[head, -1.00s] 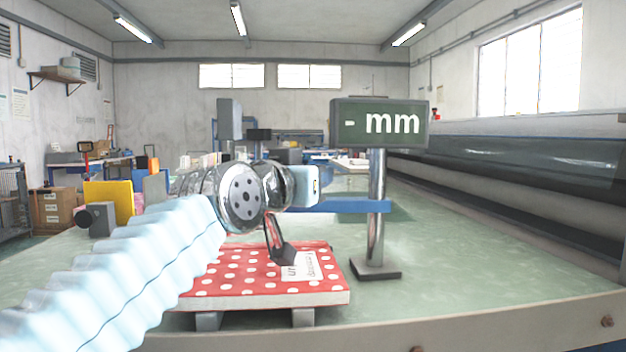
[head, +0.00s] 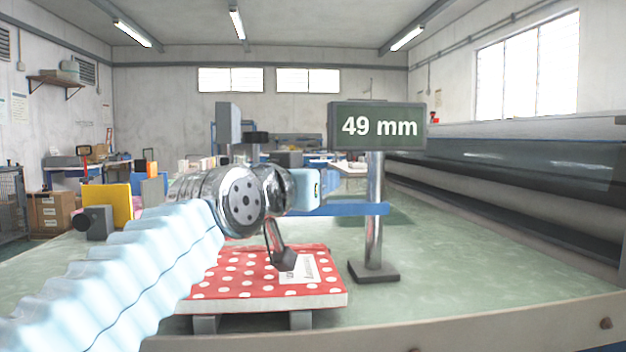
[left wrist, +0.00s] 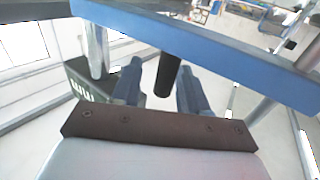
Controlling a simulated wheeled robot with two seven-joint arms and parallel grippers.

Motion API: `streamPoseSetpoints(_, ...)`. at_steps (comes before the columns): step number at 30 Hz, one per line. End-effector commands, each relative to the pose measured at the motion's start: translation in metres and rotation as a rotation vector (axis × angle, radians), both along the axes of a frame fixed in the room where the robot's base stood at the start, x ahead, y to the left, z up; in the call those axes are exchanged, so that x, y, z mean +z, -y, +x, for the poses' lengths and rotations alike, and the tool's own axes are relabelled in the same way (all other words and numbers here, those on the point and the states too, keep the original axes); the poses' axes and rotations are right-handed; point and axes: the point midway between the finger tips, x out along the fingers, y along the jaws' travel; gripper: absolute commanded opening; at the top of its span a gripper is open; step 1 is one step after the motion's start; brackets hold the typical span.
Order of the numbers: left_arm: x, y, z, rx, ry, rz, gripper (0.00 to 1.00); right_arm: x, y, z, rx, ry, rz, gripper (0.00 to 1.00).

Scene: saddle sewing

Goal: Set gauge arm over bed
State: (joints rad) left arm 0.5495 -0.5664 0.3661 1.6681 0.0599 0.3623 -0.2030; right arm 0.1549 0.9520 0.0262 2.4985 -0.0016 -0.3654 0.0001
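The gauge has a grey post (head: 375,230) on a dark foot. Its dark green display (head: 376,127) reads "49 mm". A blue gauge arm (head: 355,209) runs level from the post towards the left, above the red polka-dot pad (head: 235,283); its left part is hidden behind my wrist. In the left wrist view the blue arm (left wrist: 215,45) crosses just beyond my fingers. My left gripper (left wrist: 162,85) is open, its two blue-grey fingers on either side of a dark cylinder (left wrist: 166,74), with a gap visible on one side. My right gripper is out of view.
The pad rests on grey supports (head: 205,323) near the table's front edge and carries a white label (head: 299,270). A dark tilted foot (head: 284,259) hangs over it. A yellow board (head: 107,204) stands at the left. The green table (head: 480,265) right of the post is clear.

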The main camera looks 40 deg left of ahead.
Motion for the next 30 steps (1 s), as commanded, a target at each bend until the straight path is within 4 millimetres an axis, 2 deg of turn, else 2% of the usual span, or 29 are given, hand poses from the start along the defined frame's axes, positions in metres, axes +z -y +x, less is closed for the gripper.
streamPoseSetpoints(4, 0.000, 0.000, -0.004, 0.002, 0.002, 0.001, 0.44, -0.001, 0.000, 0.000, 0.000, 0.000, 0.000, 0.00)
streamPoseSetpoints(8, 0.000, 0.005, -0.021, 0.001, 0.004, 0.003, 0.44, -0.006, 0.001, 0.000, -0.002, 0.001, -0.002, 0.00)
streamPoseSetpoints(15, -0.001, 0.017, -0.078, 0.000, 0.006, 0.001, 0.44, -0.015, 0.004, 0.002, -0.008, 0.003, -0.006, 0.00)
streamPoseSetpoints(21, 0.000, 0.025, -0.117, 0.000, 0.003, 0.001, 0.44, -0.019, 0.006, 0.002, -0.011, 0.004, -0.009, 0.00)
streamPoseSetpoints(25, 0.000, 0.029, -0.131, -0.001, 0.001, 0.000, 0.44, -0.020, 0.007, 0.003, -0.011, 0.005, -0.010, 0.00)
streamPoseSetpoints(30, 0.000, 0.030, -0.135, -0.001, 0.000, 0.000, 0.44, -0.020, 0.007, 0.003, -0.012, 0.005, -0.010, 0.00)
